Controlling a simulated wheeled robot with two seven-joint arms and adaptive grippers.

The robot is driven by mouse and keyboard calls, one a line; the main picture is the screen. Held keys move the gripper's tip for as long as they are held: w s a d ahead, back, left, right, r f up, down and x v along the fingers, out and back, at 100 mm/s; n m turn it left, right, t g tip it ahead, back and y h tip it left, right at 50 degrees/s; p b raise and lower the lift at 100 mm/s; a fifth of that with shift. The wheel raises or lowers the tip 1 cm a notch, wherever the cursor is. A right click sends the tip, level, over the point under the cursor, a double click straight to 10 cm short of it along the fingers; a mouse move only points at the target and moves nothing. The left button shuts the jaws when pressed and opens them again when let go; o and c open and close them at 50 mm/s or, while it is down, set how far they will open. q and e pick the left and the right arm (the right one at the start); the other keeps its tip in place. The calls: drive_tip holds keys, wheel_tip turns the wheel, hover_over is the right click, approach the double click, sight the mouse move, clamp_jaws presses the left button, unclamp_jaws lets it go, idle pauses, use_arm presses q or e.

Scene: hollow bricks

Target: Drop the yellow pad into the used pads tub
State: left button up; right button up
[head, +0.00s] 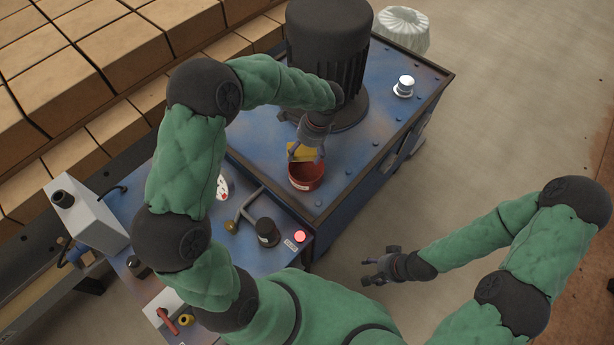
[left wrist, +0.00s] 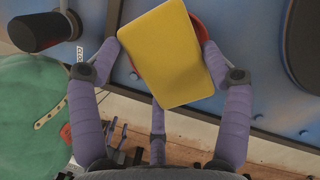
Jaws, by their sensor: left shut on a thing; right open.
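The yellow pad (head: 303,152) is held in my left gripper (head: 305,154), right at the red tub (head: 306,175) on the blue machine top. In the left wrist view the yellow pad (left wrist: 168,52) lies between the fingers of my left gripper (left wrist: 170,68), which is shut on it. The pad hides most of the red tub there; only a red edge (left wrist: 199,27) shows beside it. Whether the pad touches the tub I cannot tell. Any label on the tub is too small to read. My right gripper (head: 382,268) is open and empty above the floor.
A large black motor housing (head: 330,50) stands behind the tub. A silver knob (head: 404,86) is on the machine top to the right. A lower panel in front holds a black knob (head: 267,231) and a red lit button (head: 300,236). Stacked bricks (head: 90,60) fill the upper left.

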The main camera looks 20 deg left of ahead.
use_arm(q)
drive_tip(key=shift+f, duration=0.5)
drive_tip(key=o, duration=1)
drive_tip(key=v, duration=1.2)
